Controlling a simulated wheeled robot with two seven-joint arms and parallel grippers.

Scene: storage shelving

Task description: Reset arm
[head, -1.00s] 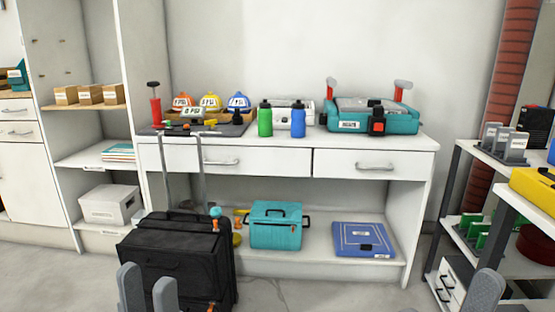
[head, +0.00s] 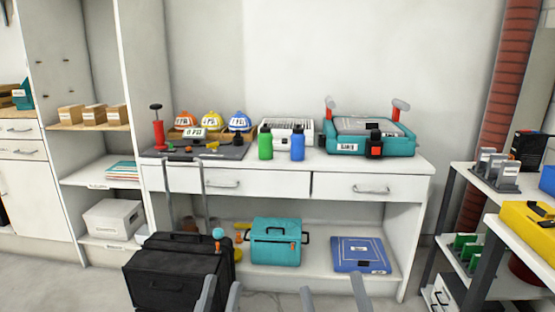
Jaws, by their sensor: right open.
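My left gripper (head: 222,292) shows at the bottom edge in front of the black case, its two grey fingers a little apart with nothing seen between them. My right gripper (head: 334,288) shows at the bottom edge to its right, open and empty, its fingers wider apart. Only the finger ends show; the rest of both arms is out of view. Neither gripper appears to touch anything.
A white workbench (head: 270,172) stands ahead with bottles, hard hats and a teal toolbox (head: 345,148) on top. A black wheeled case (head: 170,275) stands on the floor in front. A shelf rack (head: 472,178) is at the right. Bare floor lies between.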

